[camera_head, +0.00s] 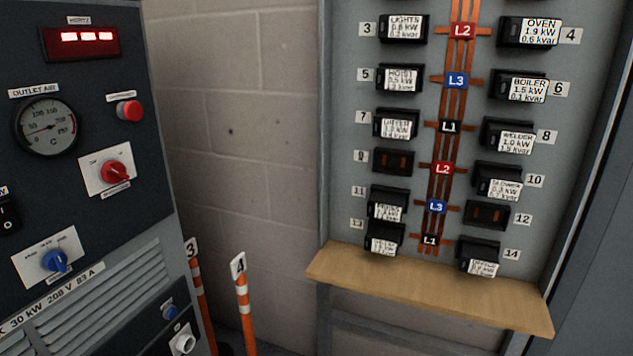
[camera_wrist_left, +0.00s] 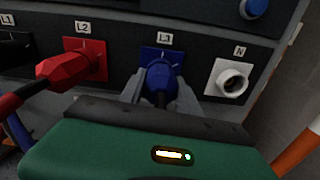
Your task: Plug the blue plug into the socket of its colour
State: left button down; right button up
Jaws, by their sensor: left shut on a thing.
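The blue plug (camera_wrist_left: 161,77) is between the fingers of my left gripper (camera_wrist_left: 160,92), which is shut on it. The plug is in front of the blue socket (camera_wrist_left: 150,54), lined up with it, and covers most of it. I cannot tell how far in it sits. Its dark cable runs back toward the gripper's green body. My left gripper shows only in the left wrist view. My right gripper is in neither view.
Left of the blue socket, a red plug (camera_wrist_left: 68,69) is at the red socket (camera_wrist_left: 87,52), with a black socket (camera_wrist_left: 14,48) beyond. The white socket (camera_wrist_left: 233,82) is empty to the right. A blue knob (camera_wrist_left: 255,8) is above it. Orange-striped posts (camera_head: 243,305) stand beside the cabinet.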

pick_arm(q)
jog(key=shift+r+m+p, duration=0.15)
jog(key=shift+m+p, duration=2.35)
jog(key=shift+m, duration=0.7)
jog(key=shift+m+p, duration=0.5)
jog(key=shift+p, duration=0.1)
jog(key=shift+m+p, duration=0.55)
jog(key=shift+m, duration=0.35)
jog(key=shift+d+r+m+p, duration=0.15)
jog(key=shift+m+p, duration=0.35)
jog(key=shift+m, duration=0.8)
